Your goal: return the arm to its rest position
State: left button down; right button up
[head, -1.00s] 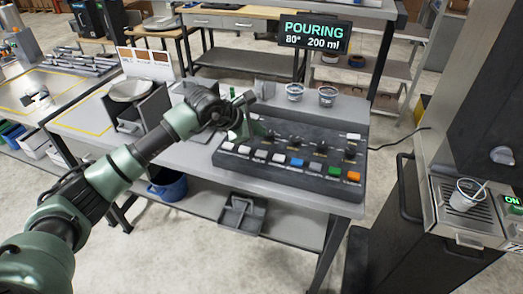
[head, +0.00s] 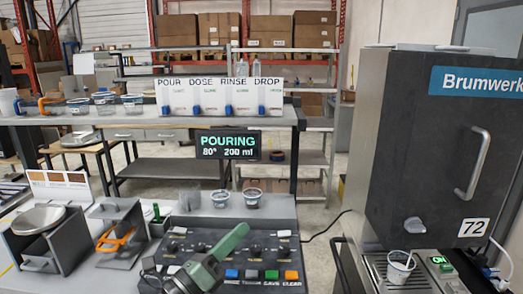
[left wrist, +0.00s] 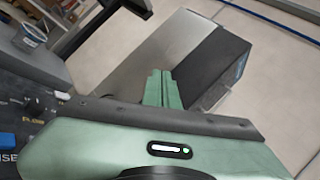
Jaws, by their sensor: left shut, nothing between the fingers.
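My left gripper (head: 232,242) is green and shows at the bottom middle of the head view, in front of the dark control panel (head: 285,212). Its fingers are together, with nothing between them. In the left wrist view the shut green fingers (left wrist: 163,88) point away from the camera, past the panel's edge toward a grey and black box shape and the pale floor. Most of my left arm is out of the head view. My right gripper is in neither view.
The panel has knobs and coloured buttons (head: 291,275). Two cups (head: 252,198) stand behind it, under a display (head: 228,145) reading POURING. A tall dark machine (head: 440,150) stands at the right, with a cup (head: 400,267) on its tray. Dispensers (head: 225,96) stand on the back bench.

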pick_arm(q)
jog(key=s+a+f+n+t+y, duration=0.1)
jog(key=a+f+n+t+y, duration=0.15)
jog(key=a+n+y, duration=0.65)
jog(key=s+a+f+n+t+y, duration=0.1)
jog(key=a+f+n+y, duration=0.35)
jog(key=n, duration=0.85)
jog(key=s+a+f+n+g+y, duration=0.2)
jog(key=s+f+n, duration=0.1)
jog(key=f, duration=0.2)
jog(key=s+a+f+n+g+y, duration=0.2)
jog(key=s+a+f+n+g, duration=0.1)
jog(key=f, duration=0.2)
jog(key=s+d+f+n+g+h, duration=0.25)
jog(key=s+f+g, duration=0.35)
jog(key=s, duration=0.5)
jog(key=s+d+f+n+g+h, duration=0.1)
jog(key=s+f+n+g, duration=0.35)
jog(key=s+f, duration=0.55)
jog(key=s+f+g, duration=0.1)
jog(key=s+f, duration=0.1)
jog(key=f, duration=1.1)
jog(key=s+f+g, duration=0.1)
jog(key=s+f, duration=0.1)
jog(key=f, duration=1)
jog(key=s+a+f+g, duration=0.1)
jog(key=s+a+f, duration=0.2)
jog(key=s+f, duration=1.2)
jog(key=shift+s+f+m, duration=0.4)
jog(key=shift+s, duration=0.45)
